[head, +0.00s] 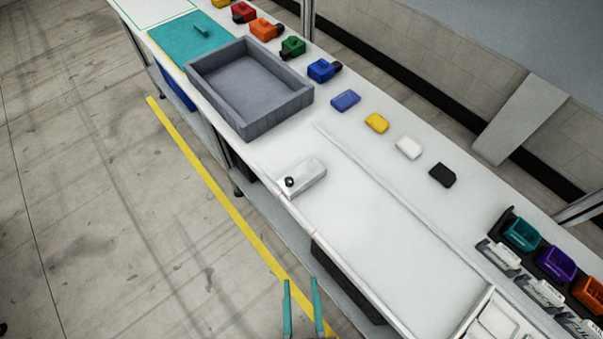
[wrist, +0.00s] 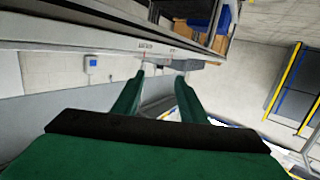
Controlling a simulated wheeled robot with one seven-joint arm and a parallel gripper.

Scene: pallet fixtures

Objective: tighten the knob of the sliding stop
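The sliding stop (head: 308,175) is a pale grey-white block at the front edge of the white bench in the head view. Its small dark round knob (head: 289,182) sits on the end nearest the edge. How tight the knob is cannot be told. My gripper (head: 300,281) shows two teal fingers at the bottom of the head view, apart and empty. It is off the bench's front side, away from the stop. In the wrist view my gripper (wrist: 160,76) is also open, with the bench edge beyond the fingertips.
A grey open bin (head: 250,88) stands on the bench left of the stop. Several coloured blocks line the back, including a yellow one (head: 376,123). A thin rail (head: 400,218) runs along the bench. The bench surface right of the stop is largely clear.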

